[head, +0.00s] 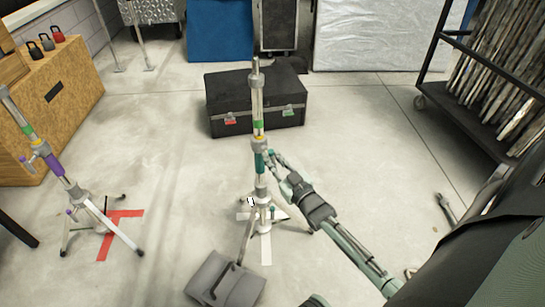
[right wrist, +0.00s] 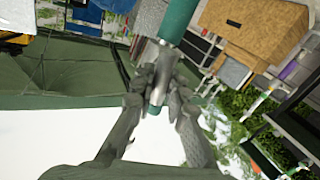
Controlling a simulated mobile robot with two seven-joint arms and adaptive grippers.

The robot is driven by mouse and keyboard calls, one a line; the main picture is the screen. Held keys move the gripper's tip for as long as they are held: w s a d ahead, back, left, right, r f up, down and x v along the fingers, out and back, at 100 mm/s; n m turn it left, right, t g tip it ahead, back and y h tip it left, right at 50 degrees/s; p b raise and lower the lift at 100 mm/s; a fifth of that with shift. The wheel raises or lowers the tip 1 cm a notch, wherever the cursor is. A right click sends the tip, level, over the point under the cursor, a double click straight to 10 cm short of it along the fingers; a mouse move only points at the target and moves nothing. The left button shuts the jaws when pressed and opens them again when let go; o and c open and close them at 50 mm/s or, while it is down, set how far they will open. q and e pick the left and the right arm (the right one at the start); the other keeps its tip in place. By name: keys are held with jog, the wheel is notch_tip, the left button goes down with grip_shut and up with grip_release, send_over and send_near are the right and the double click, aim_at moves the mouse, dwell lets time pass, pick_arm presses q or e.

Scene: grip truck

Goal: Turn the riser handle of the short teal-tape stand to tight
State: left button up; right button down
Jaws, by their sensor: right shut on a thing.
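The teal-tape stand (head: 261,190) stands upright in the middle of the head view, with a teal band (head: 260,163) below its collar and a green band higher up. My right gripper (head: 270,158) reaches in from the right at the collar. In the right wrist view its fingers (right wrist: 158,100) are shut on the riser handle (right wrist: 157,97), whose teal tip shows between them. The teal tube (right wrist: 180,20) rises just beyond. The fingers hide part of the handle, so its tightness cannot be told. My left gripper is not in view.
A purple-tape stand (head: 72,185) is at the left, by red floor tape (head: 125,214). A grey sandbag (head: 222,281) lies at the teal stand's base. A black case (head: 220,95) sits behind; a rack (head: 437,60) stands at right. Floor between the stands is mostly clear.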

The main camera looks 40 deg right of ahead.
dwell(0.3)
jog(key=c, duration=1.5)
grip_release()
jog(key=shift+s, duration=0.1)
jog(key=s, duration=1.1)
jog(key=shift+s+a, duration=0.4)
